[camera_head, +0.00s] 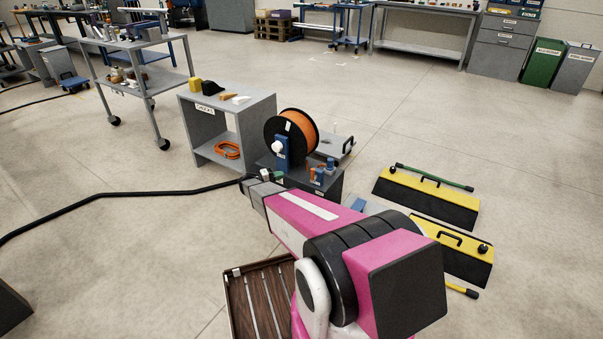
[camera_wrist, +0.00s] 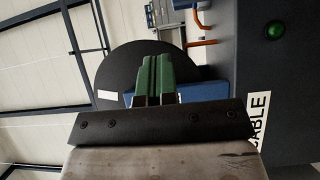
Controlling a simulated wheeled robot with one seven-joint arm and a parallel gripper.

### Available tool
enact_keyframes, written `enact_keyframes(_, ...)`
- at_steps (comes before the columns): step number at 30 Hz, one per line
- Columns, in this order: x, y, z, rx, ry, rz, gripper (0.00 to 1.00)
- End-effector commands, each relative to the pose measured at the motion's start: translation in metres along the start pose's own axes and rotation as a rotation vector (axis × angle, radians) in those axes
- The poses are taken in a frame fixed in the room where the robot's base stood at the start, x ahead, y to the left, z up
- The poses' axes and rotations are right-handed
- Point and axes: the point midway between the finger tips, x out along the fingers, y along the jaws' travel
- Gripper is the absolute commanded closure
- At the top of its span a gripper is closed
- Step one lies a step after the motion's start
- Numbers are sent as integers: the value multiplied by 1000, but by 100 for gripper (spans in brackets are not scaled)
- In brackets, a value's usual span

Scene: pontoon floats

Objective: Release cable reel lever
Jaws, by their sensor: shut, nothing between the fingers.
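The cable reel (camera_head: 303,128) is a black-flanged drum wound with orange cable, on a blue bracket (camera_head: 282,150) on a dark grey cabinet (camera_head: 322,192). A white knob (camera_head: 277,147) shows at its hub; I cannot tell which part is the lever. My gripper (camera_head: 246,181) is low in front of the cabinet, left of the reel bracket. In the wrist view the green fingers of my gripper (camera_wrist: 158,78) are shut with nothing between them. They overlap the reel's black flange (camera_wrist: 120,75) and the blue bracket (camera_wrist: 205,91). I see no clear contact.
Small orange and blue fittings (camera_head: 318,174) stand on the cabinet top. A grey CHECKS shelf (camera_head: 205,122) with small items stands left of the reel. A black hose (camera_head: 130,195) crosses the floor. Yellow-black floats (camera_head: 425,195) lie right. A slatted tray (camera_head: 236,300) lies below my arm.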

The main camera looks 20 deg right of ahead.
Motion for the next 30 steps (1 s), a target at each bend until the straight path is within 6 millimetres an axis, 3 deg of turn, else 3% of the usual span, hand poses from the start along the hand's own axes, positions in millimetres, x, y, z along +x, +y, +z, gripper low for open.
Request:
enact_keyframes(11, 10, 0, 1, -1, -2, -2, 100)
enact_keyframes(27, 105, 0, 2, -2, -3, -3, 100)
enact_keyframes(30, 114, 1, 16, -2, -2, -3, 100)
